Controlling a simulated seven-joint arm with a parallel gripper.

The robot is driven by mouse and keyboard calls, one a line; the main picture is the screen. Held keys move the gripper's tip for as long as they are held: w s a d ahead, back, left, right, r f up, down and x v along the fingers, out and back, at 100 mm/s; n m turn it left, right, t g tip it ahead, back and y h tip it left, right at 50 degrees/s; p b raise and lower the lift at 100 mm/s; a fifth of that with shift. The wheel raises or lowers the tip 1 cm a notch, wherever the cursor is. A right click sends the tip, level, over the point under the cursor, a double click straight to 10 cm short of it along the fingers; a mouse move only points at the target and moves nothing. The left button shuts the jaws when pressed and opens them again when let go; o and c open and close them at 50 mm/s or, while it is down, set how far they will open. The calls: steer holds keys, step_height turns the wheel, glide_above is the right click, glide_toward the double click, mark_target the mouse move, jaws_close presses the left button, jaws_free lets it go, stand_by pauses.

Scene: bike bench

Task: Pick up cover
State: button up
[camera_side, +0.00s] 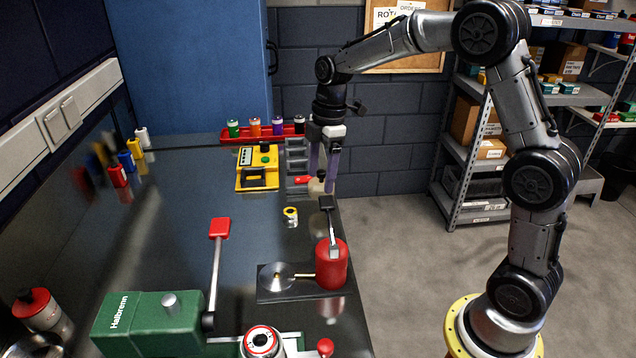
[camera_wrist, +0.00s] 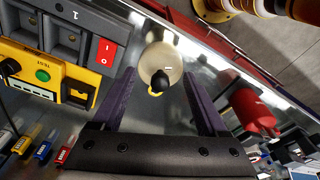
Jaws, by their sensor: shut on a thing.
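The cover (camera_side: 317,186) is a small beige round piece with a dark knob on top, near the right edge of the bench in the side view. In the wrist view the cover (camera_wrist: 158,55) is a pale disc, with its black knob (camera_wrist: 160,78) towards me. My gripper (camera_side: 324,175) points down with its purple fingers on both sides of the cover. In the wrist view my gripper (camera_wrist: 160,75) is shut on it. Whether the cover is clear of the bench I cannot tell.
A grey compartment unit (camera_side: 297,160) and yellow tester (camera_side: 258,168) stand left of my gripper. A small yellow-banded canister (camera_side: 290,216) and a red cylinder (camera_side: 332,265) with a lever stand nearer the camera. A red tray (camera_side: 272,138) holds bottles behind. The bench's middle is mostly clear.

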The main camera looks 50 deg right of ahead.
steer(key=s+a+r, duration=0.2)
steer(key=s+r, duration=1.1)
steer(key=r, duration=0.1)
steer(key=w+a+n, duration=0.2)
steer(key=w+a, duration=0.1)
steer(key=a, duration=0.7)
steer(key=w+a+n, duration=0.3)
steer(key=a, duration=0.7)
steer(key=shift+m+g, duration=0.3)
steer(key=shift+d+f, duration=0.15)
steer(key=shift+f, duration=3.85)
steer(key=shift+d+f, duration=0.1)
steer(key=shift+f, duration=3.85)
steer(key=shift+w+f, duration=0.1)
steer(key=shift+f, duration=0.5)
